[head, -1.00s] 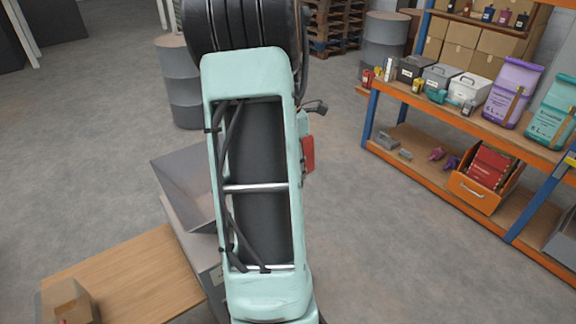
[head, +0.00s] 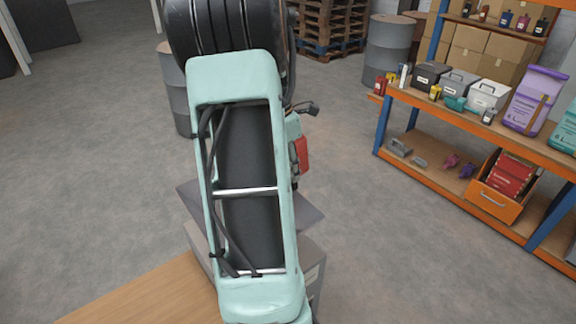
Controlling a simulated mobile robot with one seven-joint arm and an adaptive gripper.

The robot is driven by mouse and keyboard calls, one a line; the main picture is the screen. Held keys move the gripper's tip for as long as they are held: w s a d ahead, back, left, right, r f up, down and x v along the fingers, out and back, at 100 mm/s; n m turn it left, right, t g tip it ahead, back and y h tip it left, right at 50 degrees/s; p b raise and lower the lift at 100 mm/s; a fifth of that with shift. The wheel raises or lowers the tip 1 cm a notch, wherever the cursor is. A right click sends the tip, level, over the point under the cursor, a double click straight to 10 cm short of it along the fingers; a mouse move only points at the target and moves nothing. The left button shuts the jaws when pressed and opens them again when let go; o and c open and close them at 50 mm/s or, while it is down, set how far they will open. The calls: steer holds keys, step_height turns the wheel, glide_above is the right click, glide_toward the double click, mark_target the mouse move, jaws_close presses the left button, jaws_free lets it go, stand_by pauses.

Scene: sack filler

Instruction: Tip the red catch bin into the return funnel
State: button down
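A small red piece (head: 301,154) shows at the right edge of my arm's pale green link. It may be part of the red catch bin, but most of it is hidden and I cannot tell. The grey return funnel (head: 309,214) stands behind my arm on a grey box-like stand (head: 313,262). The arm covers its middle, so only its right side and a strip at the left show. My gripper is hidden behind the arm, so its fingers and any hold are not visible.
A wooden tabletop (head: 150,297) lies at the lower left, beside the funnel stand. Grey drums (head: 388,45) and pallets stand at the back. A shelf rack (head: 455,113) with boxes, sacks and an orange bin (head: 492,200) is at the right. The floor between is clear.

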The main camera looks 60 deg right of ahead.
steer(key=shift+w+a+r+g+h, duration=0.1)
steer(key=shift+r+g+h, duration=0.15)
steer(key=shift+r+h, duration=0.5)
steer(key=shift+r+g+h, duration=0.25)
steer(key=shift+r+h, duration=0.1)
steer(key=shift+h, duration=0.8)
steer(key=shift+w+a+r+g+h, duration=0.15)
steer(key=shift+a+g+h, duration=0.1)
steer(key=shift+h, duration=0.6)
steer(key=shift+a+r+g+h, duration=0.1)
steer(key=shift+a+g+h, duration=0.15)
steer(key=shift+h, duration=0.6)
steer(key=w+a+g+h+b, duration=0.3)
steer(key=a+g+h+b, duration=0.2)
steer(key=a+h+b, duration=0.6)
steer(key=shift+w+a+f+g+h+b, duration=0.25)
steer(key=shift+a+f+g+h+b, duration=0.1)
steer(key=shift+h+b, duration=1.95)
steer(key=shift+r, duration=0.1)
